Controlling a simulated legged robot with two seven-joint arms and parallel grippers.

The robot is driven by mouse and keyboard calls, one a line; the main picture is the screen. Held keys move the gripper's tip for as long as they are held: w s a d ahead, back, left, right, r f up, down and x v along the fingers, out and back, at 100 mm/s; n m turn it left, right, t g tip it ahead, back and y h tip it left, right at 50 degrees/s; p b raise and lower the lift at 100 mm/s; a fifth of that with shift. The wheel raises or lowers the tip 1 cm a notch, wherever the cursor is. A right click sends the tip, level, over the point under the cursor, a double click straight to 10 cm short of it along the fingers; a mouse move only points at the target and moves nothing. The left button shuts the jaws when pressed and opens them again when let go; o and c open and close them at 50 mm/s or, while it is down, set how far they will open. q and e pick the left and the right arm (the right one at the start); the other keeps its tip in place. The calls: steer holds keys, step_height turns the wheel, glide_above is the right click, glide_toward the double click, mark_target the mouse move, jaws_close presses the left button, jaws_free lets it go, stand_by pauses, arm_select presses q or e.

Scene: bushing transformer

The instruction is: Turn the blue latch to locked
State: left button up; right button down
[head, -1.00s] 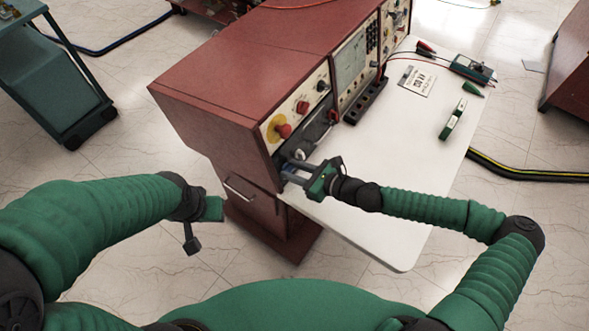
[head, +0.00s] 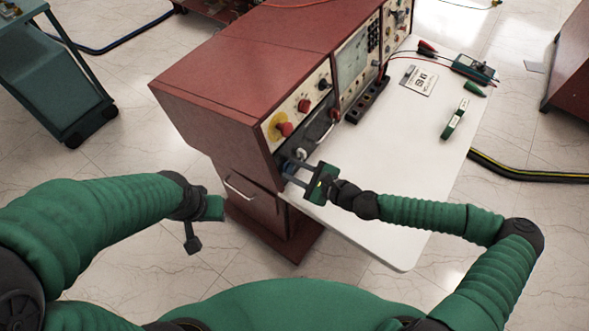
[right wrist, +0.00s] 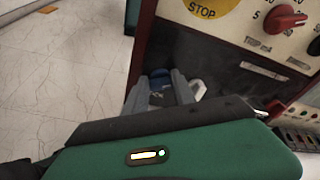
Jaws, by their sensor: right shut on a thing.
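The blue latch (head: 290,167) sits low on the front of the red cabinet, at the near end of its panel. It also shows in the right wrist view (right wrist: 160,77), between my finger tips, partly covered by them. My right gripper (head: 292,172) reaches it from the right, shut on the blue latch; in the right wrist view its grey fingers (right wrist: 161,88) stand on either side of the blue part. The latch's exact angle is hidden. My left gripper (head: 205,222) hangs in front of the cabinet, away from it; its jaws are not clear.
The red cabinet (head: 225,85) carries a red stop knob (head: 285,129) on a yellow disc above the latch. A white knob or ring (right wrist: 198,90) lies right beside the latch. The white tabletop (head: 390,215) holds a multimeter (head: 473,68) and a green-and-white tool (head: 455,118).

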steer(key=n, duration=0.1)
steer(key=n+b, duration=0.1)
steer(key=n, duration=0.1)
steer(key=n+b, duration=0.1)
steer(key=n, duration=0.1)
steer(key=shift+s+f+t, duration=0.2)
steer(key=shift+f+t, duration=0.2)
steer(key=n+b, duration=0.1)
steer(key=n, duration=0.1)
steer(key=n+b, duration=0.1)
steer(key=n, duration=0.1)
steer(key=n+t+b, duration=0.1)
steer(key=n, duration=0.1)
steer(key=shift+s+f, duration=0.1)
steer(key=shift+f, duration=0.15)
steer(key=shift+n, duration=0.3)
steer(key=c, duration=1.4)
jaws_free()
steer(key=shift+c, duration=0.2)
steer(key=o, duration=0.4)
steer(key=shift+r, duration=0.1)
steer(key=shift+d, duration=0.1)
steer(key=shift+r, duration=0.15)
